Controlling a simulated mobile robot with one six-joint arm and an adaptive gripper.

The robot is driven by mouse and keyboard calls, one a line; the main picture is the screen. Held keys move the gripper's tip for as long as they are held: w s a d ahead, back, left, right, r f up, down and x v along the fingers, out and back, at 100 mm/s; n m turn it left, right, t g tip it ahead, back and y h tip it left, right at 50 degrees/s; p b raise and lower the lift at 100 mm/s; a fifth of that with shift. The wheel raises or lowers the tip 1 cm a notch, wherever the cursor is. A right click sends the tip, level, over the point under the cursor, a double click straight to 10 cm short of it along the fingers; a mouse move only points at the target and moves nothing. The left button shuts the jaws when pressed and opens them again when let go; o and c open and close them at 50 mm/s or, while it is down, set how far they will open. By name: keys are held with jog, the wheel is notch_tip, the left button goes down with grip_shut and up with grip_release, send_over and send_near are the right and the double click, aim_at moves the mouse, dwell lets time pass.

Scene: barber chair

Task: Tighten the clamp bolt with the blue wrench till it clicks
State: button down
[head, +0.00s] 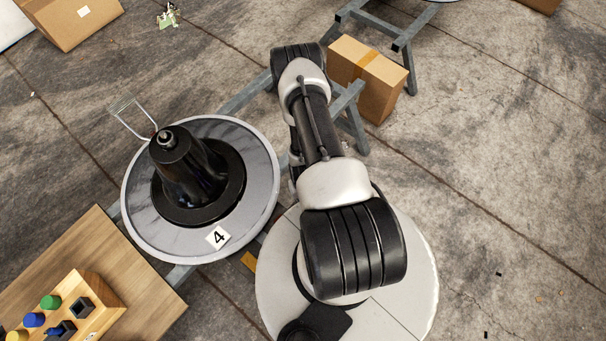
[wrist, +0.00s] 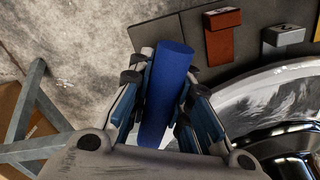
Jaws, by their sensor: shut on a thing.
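In the wrist view my gripper (wrist: 163,84) is shut on a thick blue cylindrical handle (wrist: 170,75), which I take for the blue wrench. The wrench's working end is hidden from view. In the head view my gripper is hidden behind my arm. The chair base is a round grey disc (head: 257,190) with a black tapered column (head: 187,175) on it. A small silver fitting (head: 166,137) tops the column; I cannot tell whether it is the clamp bolt. The disc's shiny rim (wrist: 275,90) also shows at the right in the wrist view.
A wooden table (head: 60,260) at lower left bears a block (head: 105,295) with coloured pegs. A cardboard box (head: 385,85) stands behind grey trestle legs. The floor at right is mostly clear.

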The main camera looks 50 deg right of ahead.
jog(key=shift+n, duration=0.4)
jog(key=shift+r+p, duration=1.9)
jog(key=shift+r, duration=0.6)
